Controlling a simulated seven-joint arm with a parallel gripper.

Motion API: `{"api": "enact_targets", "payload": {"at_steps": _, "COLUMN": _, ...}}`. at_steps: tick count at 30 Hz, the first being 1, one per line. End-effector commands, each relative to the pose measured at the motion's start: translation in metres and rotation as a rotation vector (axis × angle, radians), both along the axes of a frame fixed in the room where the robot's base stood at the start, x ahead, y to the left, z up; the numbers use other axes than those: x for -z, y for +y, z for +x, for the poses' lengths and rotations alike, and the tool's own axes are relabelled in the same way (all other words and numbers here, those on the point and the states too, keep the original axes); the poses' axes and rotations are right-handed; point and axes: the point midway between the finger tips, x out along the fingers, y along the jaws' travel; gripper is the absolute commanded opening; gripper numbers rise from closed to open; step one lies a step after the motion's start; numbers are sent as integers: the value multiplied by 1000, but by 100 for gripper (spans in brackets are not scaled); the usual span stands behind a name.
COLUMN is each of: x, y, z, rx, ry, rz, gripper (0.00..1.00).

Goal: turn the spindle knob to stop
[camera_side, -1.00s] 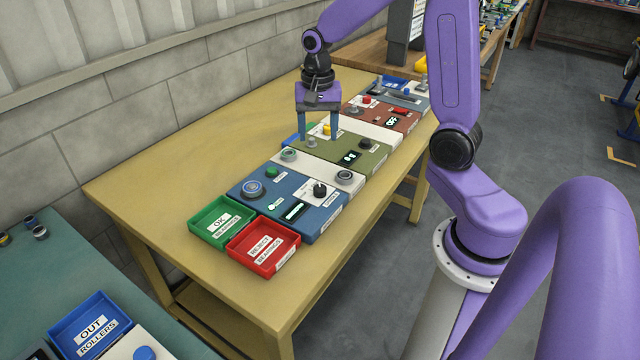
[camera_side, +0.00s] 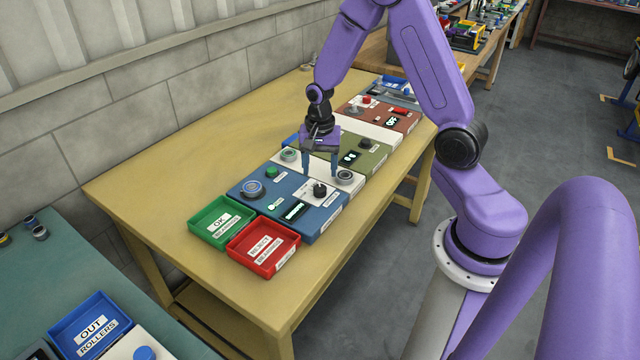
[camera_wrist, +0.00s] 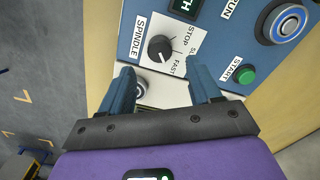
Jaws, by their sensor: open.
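The spindle knob (camera_wrist: 160,48) is a black dial on a white plate, with SPINDLE at its left and STOP, SL... and FAST around its right side in the wrist view. Its pale pointer mark faces down toward the FAST side, away from STOP. In the side view the knob (camera_side: 319,190) stands upright on the blue chassis (camera_side: 270,206). My gripper (camera_wrist: 166,75) is open and empty. In the side view my gripper (camera_side: 321,172) hangs just behind and above the knob, apart from it as far as I can tell.
A green start button (camera_wrist: 245,75) and a blue round run button (camera_wrist: 286,23) sit on the same chassis. A grey ring (camera_side: 345,177) lies on the white strip near my gripper. Green (camera_side: 192,226) and red (camera_side: 239,240) trays stand in front.

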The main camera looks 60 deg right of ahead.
Motion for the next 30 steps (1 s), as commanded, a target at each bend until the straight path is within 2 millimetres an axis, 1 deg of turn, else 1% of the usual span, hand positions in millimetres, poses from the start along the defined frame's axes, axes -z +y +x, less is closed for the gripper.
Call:
{"api": "enact_targets", "payload": {"at_steps": 1, "x": 9, "y": 0, "z": -1, "rx": 1, "ry": 5, "rz": 1, "gripper": 63}}
{"api": "enact_targets", "payload": {"at_steps": 6, "x": 32, "y": 0, "z": -1, "rx": 0, "ry": 4, "rz": 0, "gripper": 63}}
{"api": "enact_targets", "payload": {"at_steps": 12, "x": 52, "y": 0, "z": 0, "rx": 0, "ry": 2, "rz": 0, "gripper": 63}}
{"api": "enact_targets", "payload": {"at_steps": 18, "x": 59, "y": 0, "z": 0, "rx": 0, "ry": 0, "rz": 0, "gripper": 63}}
{"api": "enact_targets", "payload": {"at_steps": 26, "x": 60, "y": 0, "z": 0, "rx": 0, "ry": -1, "rz": 0, "gripper": 63}}
{"api": "enact_targets", "payload": {"at_steps": 29, "x": 60, "y": 0, "z": 0, "rx": 0, "ry": 0, "rz": 0, "gripper": 33}}
{"api": "enact_targets", "payload": {"at_steps": 30, "x": 60, "y": 0, "z": 0, "rx": 0, "ry": 0, "rz": 0, "gripper": 20}}
